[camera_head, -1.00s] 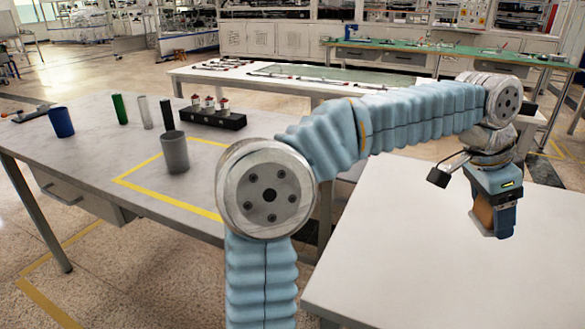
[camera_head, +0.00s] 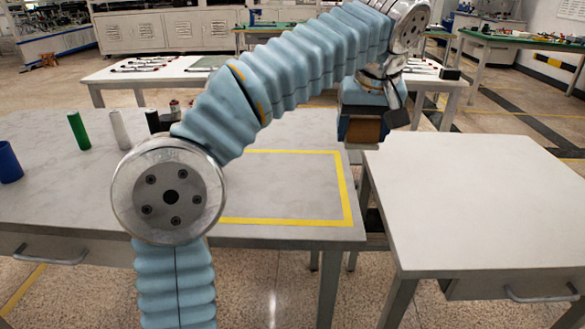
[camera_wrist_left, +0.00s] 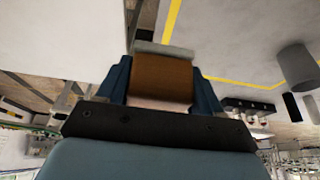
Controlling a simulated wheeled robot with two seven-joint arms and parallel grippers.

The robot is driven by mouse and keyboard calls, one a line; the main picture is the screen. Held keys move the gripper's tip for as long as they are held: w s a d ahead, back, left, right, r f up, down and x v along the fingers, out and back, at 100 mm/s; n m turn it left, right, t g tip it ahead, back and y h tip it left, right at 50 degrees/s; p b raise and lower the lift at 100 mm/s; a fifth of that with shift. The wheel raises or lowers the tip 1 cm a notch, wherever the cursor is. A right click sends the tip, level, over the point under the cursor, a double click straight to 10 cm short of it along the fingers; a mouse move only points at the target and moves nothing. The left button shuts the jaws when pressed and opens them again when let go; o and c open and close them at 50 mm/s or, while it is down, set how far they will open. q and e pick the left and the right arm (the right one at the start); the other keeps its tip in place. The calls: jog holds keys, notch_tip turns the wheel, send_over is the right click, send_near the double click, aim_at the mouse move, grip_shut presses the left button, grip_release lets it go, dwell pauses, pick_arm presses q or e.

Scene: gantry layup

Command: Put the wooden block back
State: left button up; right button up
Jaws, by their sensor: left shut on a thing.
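My left gripper (camera_head: 363,132) is shut on the brown wooden block (camera_head: 362,130). It holds the block near the gap between the two tables, by the far right corner of the yellow outline (camera_head: 347,190) on the left table. The block (camera_wrist_left: 161,80) also shows between the fingers of the left gripper (camera_wrist_left: 160,85) in the left wrist view, with a grey face at its far end. Its height above the tables is hard to tell. My right gripper is not in view.
The left table (camera_head: 75,215) holds a blue cup (camera_head: 9,163), a green cylinder (camera_head: 78,130) and a white cylinder (camera_head: 119,130). The right table (camera_head: 470,200) is bare, and the yellow-outlined area looks clear.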

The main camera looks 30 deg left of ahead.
pick_arm(q)
jog(key=w+a+f, duration=0.2)
jog(key=a+f, duration=0.1)
jog(key=a, duration=0.4)
jog(key=b, duration=0.1)
send_near(311, 170)
jog(key=shift+w+f, duration=0.2)
jog(key=shift+w, duration=0.25)
jog(key=shift+w+f, duration=0.25)
jog(key=shift+w, duration=0.2)
jog(key=shift+w+a+f, duration=0.1)
jog(key=shift+a+f, duration=0.3)
jog(key=shift+f, duration=0.1)
jog(key=f, duration=0.2)
jog(key=shift+a+f+b, duration=0.3)
jog(key=shift+f+b, duration=0.05)
jog(key=shift+b, duration=0.05)
jog(key=shift+f, duration=0.45)
jog(key=shift+f, duration=0.1)
jog(key=o, duration=1)
